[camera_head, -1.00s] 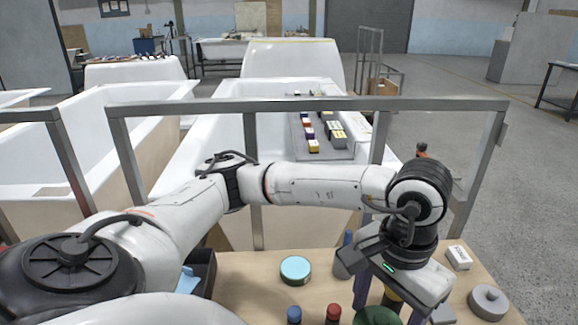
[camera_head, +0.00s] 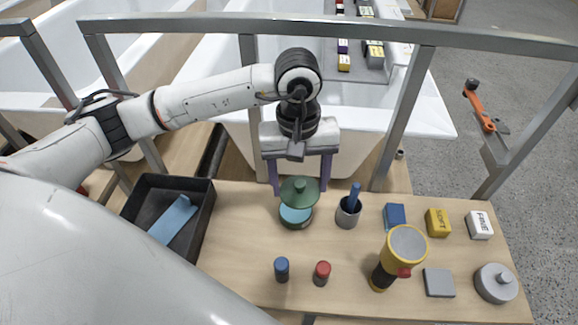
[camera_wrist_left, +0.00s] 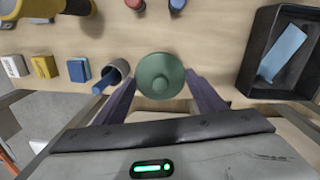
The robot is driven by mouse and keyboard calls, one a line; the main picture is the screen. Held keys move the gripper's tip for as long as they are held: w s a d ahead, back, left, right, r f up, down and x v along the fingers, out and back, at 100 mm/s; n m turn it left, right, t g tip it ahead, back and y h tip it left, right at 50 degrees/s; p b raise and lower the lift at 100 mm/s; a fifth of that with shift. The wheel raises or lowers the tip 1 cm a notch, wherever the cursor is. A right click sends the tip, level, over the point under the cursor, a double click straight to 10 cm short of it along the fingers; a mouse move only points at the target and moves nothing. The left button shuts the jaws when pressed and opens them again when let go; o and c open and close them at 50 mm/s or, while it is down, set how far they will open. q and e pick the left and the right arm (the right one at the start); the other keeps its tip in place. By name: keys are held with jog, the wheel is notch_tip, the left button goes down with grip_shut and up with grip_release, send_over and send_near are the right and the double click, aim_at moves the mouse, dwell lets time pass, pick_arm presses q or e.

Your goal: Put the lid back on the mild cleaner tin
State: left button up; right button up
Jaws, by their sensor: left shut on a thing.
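The tin (camera_head: 295,217) stands on the workbench and shows light blue contents at its top. The green lid with a round knob (camera_head: 299,192) hangs over the far part of the tin's opening. The near part of the opening shows uncovered. My left gripper (camera_head: 300,182) is shut on the lid, its two purple fingers on either side. In the left wrist view the lid (camera_wrist_left: 160,76) sits between the fingertips and hides the tin. I cannot tell how small the gap between lid and tin is. My right gripper is not in view.
A grey cup with a blue stick (camera_head: 347,214) stands close right of the tin. A black tray (camera_head: 205,215) is at the left. A yellow-topped torch-like object (camera_head: 404,250), small bottles (camera_head: 322,272), blocks (camera_head: 438,222) and a grey disc (camera_head: 495,283) occupy the front and right. A metal rail (camera_head: 400,30) crosses behind.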

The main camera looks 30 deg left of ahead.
aim_at(296, 178)
pick_arm(q)
jog(key=w+f+n, duration=0.1)
jog(key=n, duration=0.1)
jog(key=a+f+n+p, duration=0.1)
jog(key=f+n, duration=0.1)
jog(key=w+a+f+n+p, duration=0.1)
jog(key=f+n, duration=0.1)
jog(key=shift+w+n, duration=0.3)
jog(key=shift+n, duration=0.1)
jog(key=shift+a+f, duration=0.1)
jog(key=shift+f, duration=0.15)
jog(key=shift+w+f+b, duration=0.1)
jog(key=shift+f+b, duration=1.4)
jog(key=shift+f, duration=0.9)
jog(key=shift+f+b, duration=0.6)
jog(key=shift+f, duration=0.1)
jog(key=shift+f+b, duration=0.15)
jog(key=shift+b, duration=0.75)
jog(key=o, duration=1.5)
jog(key=shift+c, duration=0.2)
